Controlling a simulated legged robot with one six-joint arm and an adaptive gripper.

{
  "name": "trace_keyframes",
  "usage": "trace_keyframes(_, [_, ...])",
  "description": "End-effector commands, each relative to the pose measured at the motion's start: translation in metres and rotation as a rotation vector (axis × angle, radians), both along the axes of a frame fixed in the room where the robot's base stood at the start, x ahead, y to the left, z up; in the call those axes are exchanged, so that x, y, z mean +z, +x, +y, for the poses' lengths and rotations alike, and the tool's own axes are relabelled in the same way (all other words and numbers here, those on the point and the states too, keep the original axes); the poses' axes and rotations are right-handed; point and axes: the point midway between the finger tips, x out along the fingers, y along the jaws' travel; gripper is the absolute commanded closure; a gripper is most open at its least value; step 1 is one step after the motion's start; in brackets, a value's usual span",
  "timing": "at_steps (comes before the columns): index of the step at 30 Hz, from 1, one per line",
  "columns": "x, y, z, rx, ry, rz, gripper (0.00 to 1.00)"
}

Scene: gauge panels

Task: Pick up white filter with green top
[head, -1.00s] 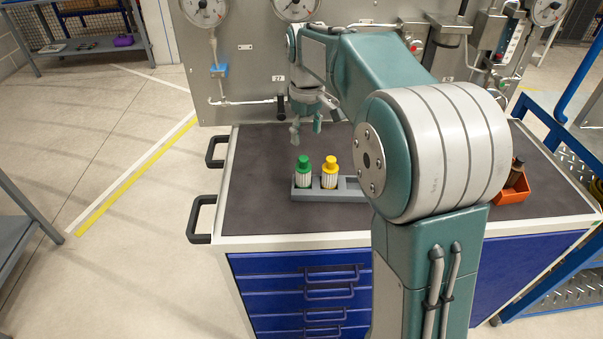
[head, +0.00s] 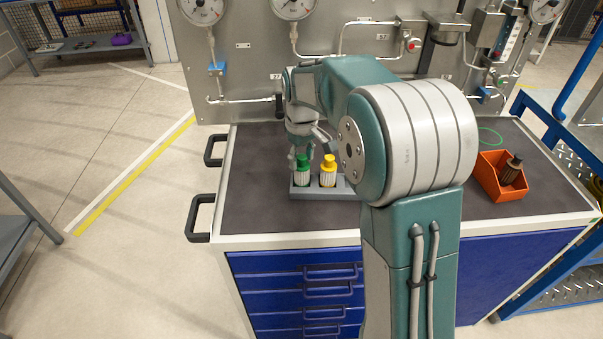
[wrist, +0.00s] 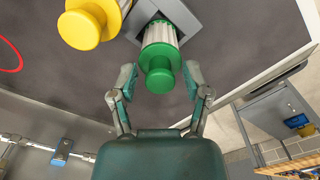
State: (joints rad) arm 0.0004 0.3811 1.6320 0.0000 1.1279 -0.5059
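The white filter with the green top (head: 303,170) stands upright in the left slot of a grey holder (head: 325,194) on the cart. In the wrist view the green top (wrist: 159,68) lies between and just ahead of the fingertips. My gripper (wrist: 161,85) is open, with one finger on each side of the green top and a gap showing at both. In the head view my gripper (head: 302,148) is low, right behind the green top. The filter's lower part is hidden in the holder.
A filter with a yellow top (head: 328,170) stands close by in the same holder; it also shows in the wrist view (wrist: 85,25). An orange bin (head: 487,178) with a dark-topped filter (head: 512,169) is at the right. The gauge panel (head: 255,60) rises behind the cart.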

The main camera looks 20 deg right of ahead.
Motion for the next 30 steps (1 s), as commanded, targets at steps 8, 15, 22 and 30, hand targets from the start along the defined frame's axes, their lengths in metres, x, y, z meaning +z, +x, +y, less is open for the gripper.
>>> trace_keyframes(8, [0.0,0.0,0.0,0.0,0.0,0.001,1.0])
trace_keyframes(15, [0.001,0.0,0.0,0.0,0.0,0.001,1.0])
trace_keyframes(22, [0.023,0.0,0.0,0.0,0.0,-0.002,1.0])
trace_keyframes(30, [0.061,-0.023,-0.008,-0.001,0.0,-0.004,1.0])
